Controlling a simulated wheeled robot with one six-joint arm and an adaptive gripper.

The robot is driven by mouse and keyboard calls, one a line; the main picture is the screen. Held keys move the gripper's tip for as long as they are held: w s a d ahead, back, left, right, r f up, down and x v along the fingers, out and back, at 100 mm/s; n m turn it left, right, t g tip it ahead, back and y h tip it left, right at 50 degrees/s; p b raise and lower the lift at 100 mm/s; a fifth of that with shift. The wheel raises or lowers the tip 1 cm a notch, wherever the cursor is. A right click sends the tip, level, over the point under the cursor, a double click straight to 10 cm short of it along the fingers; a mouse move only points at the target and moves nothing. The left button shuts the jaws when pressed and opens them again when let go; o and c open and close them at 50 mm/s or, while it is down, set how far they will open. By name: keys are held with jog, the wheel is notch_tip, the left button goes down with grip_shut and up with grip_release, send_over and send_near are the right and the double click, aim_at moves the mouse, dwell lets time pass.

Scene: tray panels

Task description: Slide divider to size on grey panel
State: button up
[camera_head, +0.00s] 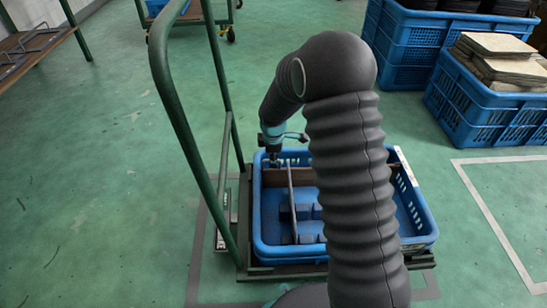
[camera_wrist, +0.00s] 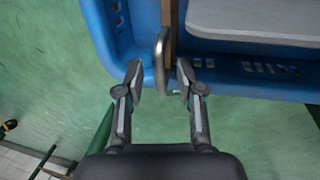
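A blue tray (camera_head: 258,215) holds a brown board (camera_head: 325,174) running across it and a thin grey upright strip (camera_head: 292,205) running lengthwise. My gripper (camera_head: 272,155) is over the tray's far left edge; its fingers are too small to judge there. In the wrist view, my gripper (camera_wrist: 160,78) is open, with one finger on each side of a rounded grey end piece (camera_wrist: 161,58). A narrow brown edge (camera_wrist: 168,18) runs up beside that piece. A flat grey panel (camera_wrist: 262,20) lies at the upper right. Contact with the fingers cannot be told.
The tray's blue wall (camera_wrist: 225,72) lies just beyond the fingertips. A green cart handle (camera_head: 182,110) rises left of the tray. Blue crates (camera_head: 480,112) stand at the right.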

grip_shut()
jog(key=shift+s, duration=0.1)
jog(key=shift+s, duration=0.35)
grip_release()
